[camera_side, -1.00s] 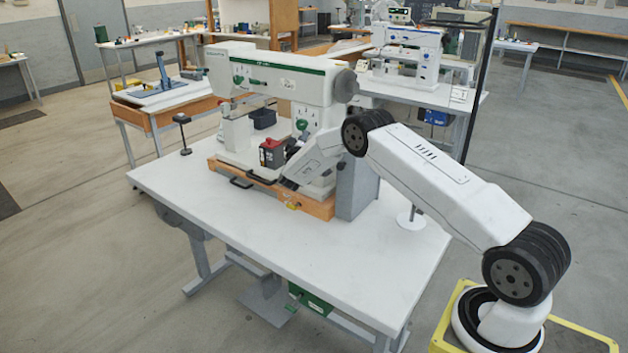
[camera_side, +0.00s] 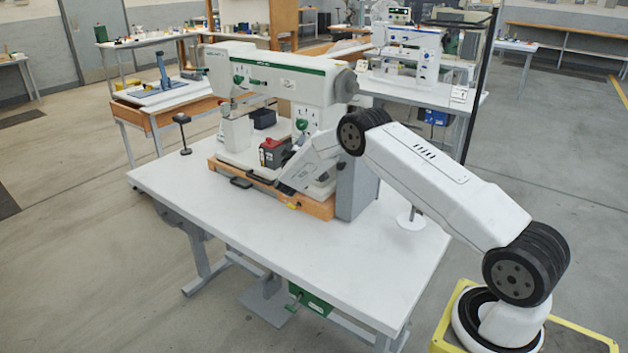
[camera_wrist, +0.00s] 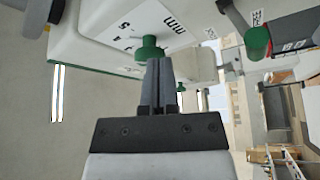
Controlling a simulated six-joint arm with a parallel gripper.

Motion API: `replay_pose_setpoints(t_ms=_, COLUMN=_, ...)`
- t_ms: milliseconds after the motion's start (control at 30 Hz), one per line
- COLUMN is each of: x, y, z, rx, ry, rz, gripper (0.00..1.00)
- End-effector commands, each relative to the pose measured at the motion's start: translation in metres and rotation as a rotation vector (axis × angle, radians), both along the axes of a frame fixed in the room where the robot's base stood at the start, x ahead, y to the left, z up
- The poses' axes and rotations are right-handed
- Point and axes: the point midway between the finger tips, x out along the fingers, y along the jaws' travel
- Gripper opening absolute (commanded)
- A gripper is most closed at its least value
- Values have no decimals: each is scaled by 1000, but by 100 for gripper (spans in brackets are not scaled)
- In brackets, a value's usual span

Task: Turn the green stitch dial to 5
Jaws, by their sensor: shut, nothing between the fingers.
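The green stitch dial (camera_side: 302,124) is on the white sewing machine's pillar (camera_side: 318,112), below its arm. In the wrist view the green dial (camera_wrist: 150,48) stands out from a white face with dark marks around it. I cannot read its setting. My gripper (camera_wrist: 158,62) is shut and empty, its fingers side by side and pointing at the dial. The fingertips are at the dial's lower edge in this view; I cannot tell whether they touch it. In the side view my fingers are hard to make out beside the machine.
A dark box with a red top (camera_side: 272,150) stands beside the dial, close to my wrist. A green knob (camera_wrist: 257,43) shows at the right in the wrist view. More green controls (camera_side: 240,79) are on the machine's upper arm. The white table's front (camera_side: 300,265) is clear.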

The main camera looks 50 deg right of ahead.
Motion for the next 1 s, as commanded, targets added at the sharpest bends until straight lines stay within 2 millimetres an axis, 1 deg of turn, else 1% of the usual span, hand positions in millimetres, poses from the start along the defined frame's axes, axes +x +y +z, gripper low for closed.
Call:
replay_pose_setpoints(t_ms=200, x=0, y=20, z=0, rx=-1, ry=0, rz=2, gripper=0)
replay_pose_setpoints(t_ms=433, x=0, y=36, z=0, rx=-1, ry=1, rz=1, gripper=0)
replay_pose_setpoints(t_ms=833, x=-1, y=39, z=0, rx=-1, ry=0, rz=-1, gripper=0)
replay_pose_setpoints(t_ms=1000, x=-4, y=42, z=7, rx=-1, ry=0, rz=0, gripper=0)
